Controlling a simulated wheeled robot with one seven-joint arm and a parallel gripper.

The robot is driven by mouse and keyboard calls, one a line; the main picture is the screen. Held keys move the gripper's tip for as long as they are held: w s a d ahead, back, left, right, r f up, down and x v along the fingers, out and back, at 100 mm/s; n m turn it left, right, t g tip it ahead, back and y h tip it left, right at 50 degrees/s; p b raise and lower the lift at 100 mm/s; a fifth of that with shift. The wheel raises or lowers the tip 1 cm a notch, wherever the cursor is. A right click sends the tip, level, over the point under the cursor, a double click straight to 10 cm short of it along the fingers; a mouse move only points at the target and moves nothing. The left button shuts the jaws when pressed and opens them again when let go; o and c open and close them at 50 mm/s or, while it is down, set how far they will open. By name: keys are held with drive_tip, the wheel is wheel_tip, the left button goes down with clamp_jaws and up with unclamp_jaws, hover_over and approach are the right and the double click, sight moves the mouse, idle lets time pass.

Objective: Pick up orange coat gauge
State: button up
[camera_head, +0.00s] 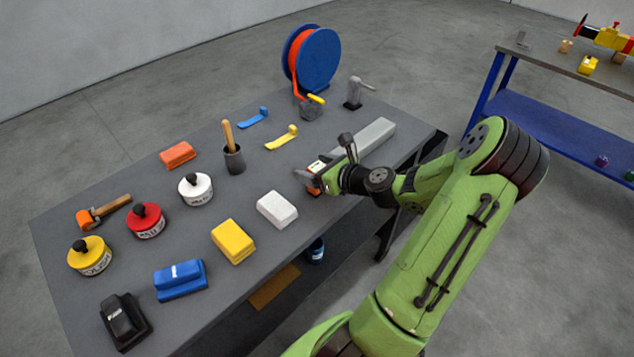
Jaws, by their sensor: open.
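My gripper (310,181) is at the right part of the grey table, low over its front edge area, with its jaws open. A small orange item (314,191), which looks like the orange coat gauge, shows right at the fingertips. It is mostly hidden by the gripper, and I cannot tell whether the fingers touch it. A separate orange block (178,154) lies at the left back of the table, well away from my gripper.
A white block (277,209) lies left of my gripper. A long light grey bar (374,136) lies just behind it. Yellow block (233,241), blue block (180,280) and several round tins stand further left. A blue reel (318,58) stands at the back.

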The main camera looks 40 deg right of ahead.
drive_tip(key=shift+x, duration=0.8)
drive_tip(key=shift+s+r, duration=0.1)
drive_tip(key=shift+c, duration=0.4)
drive_tip(key=c, duration=1.1)
